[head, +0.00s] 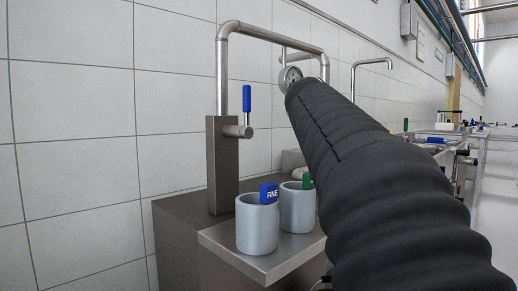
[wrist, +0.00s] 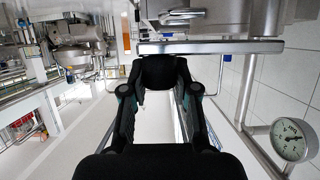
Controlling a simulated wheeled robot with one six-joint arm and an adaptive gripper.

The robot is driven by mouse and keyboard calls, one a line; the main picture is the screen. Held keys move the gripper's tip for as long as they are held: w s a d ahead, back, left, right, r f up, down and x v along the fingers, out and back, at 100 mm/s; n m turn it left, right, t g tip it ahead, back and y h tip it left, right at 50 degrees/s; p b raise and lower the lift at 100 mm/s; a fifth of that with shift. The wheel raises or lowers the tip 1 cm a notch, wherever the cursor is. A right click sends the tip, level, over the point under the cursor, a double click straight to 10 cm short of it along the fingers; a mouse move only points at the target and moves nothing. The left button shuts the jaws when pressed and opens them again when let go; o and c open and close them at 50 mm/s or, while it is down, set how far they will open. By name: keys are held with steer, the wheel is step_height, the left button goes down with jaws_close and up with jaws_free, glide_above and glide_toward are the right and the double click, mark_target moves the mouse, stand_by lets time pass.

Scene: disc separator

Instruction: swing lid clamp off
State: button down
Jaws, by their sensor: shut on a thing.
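My gripper (wrist: 160,73) is in the middle of the wrist view, its dark fingers shut at the edge of the steel separator parts. In the head view my black-sleeved arm covers the gripper and most of the separator.
A pressure gauge (wrist: 290,138) on a pipe is close at the right of the wrist view. In the head view, a blue-handled valve (head: 246,99) stands above two grey cups, one with a blue FINE tag (head: 269,193), on a steel shelf (head: 262,262). A tiled wall is behind.

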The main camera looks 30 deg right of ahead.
steer(key=shift+f, duration=0.1)
stand_by(0.3)
steer(key=c, duration=0.8)
jaws_free()
steer(key=shift+s, duration=0.1)
steer(key=shift+c, duration=0.2)
steer(key=shift+a, duration=0.1)
steer(key=v, duration=1.2)
